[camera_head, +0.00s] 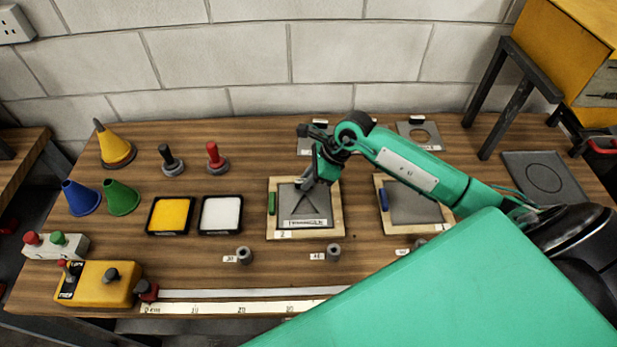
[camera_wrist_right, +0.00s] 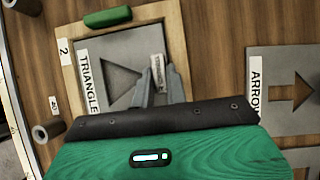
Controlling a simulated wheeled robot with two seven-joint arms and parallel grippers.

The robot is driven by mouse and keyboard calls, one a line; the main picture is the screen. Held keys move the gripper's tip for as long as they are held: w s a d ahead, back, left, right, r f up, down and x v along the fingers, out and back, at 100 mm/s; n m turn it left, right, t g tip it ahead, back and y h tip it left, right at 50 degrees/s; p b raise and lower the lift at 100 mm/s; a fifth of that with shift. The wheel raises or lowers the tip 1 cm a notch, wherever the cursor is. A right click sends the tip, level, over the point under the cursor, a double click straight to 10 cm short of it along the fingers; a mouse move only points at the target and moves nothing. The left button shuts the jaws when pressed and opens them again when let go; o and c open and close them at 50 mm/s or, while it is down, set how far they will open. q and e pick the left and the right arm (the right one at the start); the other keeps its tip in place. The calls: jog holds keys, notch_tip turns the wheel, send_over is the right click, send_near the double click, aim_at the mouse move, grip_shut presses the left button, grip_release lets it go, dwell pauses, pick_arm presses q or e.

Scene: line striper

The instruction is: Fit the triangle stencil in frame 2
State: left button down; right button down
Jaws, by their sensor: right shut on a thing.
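The triangle stencil (camera_head: 313,211) is a grey plate with a triangular cutout and a "TRIANGLE" label. It lies within the wooden rim of frame 2 (camera_head: 308,235), looking close to flat; I cannot tell if it is fully seated. In the right wrist view the stencil (camera_wrist_right: 97,62) shows inside frame 2 (camera_wrist_right: 176,32), beside its green block (camera_wrist_right: 107,17). My right gripper (camera_head: 311,184) is over the stencil's far part. In the wrist view its fingers (camera_wrist_right: 161,84) are shut on the stencil by a small labelled tab, partly hidden by them. My left gripper is out of view.
Another wooden frame (camera_head: 381,192) with a blue block stands to the right. An arrow stencil (camera_wrist_right: 286,90) lies behind frame 2, and a circle stencil (camera_head: 418,135) is at the back. Yellow and white pads (camera_head: 221,214) lie left. Small dark cylinders (camera_head: 334,252) stand in front.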

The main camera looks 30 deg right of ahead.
jog(key=shift+f+b, duration=0.25)
jog(key=shift+b, duration=0.25)
dwell(0.5)
dwell(0.3)
jog(key=c, duration=1.3)
grip_release()
jog(key=shift+c, duration=0.2)
jog(key=shift+s+r, duration=0.1)
jog(key=shift+c, duration=0.7)
jog(key=shift+o, duration=0.5)
jog(key=shift+w, duration=0.2)
jog(key=shift+s, duration=0.1)
